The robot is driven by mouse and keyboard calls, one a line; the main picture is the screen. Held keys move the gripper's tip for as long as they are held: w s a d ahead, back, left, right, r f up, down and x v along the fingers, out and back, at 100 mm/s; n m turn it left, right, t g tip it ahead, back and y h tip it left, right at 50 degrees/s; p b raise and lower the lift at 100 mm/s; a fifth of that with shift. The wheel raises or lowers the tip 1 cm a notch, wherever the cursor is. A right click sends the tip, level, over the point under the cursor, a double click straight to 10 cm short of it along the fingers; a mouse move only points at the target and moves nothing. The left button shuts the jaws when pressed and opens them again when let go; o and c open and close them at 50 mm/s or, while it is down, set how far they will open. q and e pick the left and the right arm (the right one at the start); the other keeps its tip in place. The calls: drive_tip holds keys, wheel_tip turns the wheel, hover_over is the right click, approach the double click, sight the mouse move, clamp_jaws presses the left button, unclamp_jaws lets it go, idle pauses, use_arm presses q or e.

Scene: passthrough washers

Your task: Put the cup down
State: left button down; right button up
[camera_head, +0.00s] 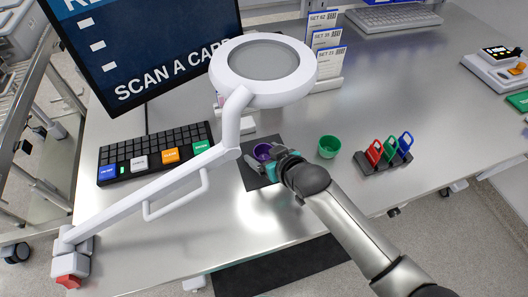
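A green cup (329,146) stands upright to the right, apart from the gripper. My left gripper is not in view.
A white magnifier lamp (263,71) arches over the table just behind and left of the gripper. A keyboard (154,151) and monitor (143,46) are at the left. A rack with red, green and blue tags (384,157) stands right. The right-hand tabletop is largely clear.

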drive_tip(key=shift+o, duration=0.3)
drive_tip(key=shift+s+r, duration=0.1)
drive_tip(key=shift+r, duration=0.15)
drive_tip(key=p+v, duration=0.2)
drive_tip(key=v, duration=0.8)
drive_tip(key=shift+v, duration=0.85)
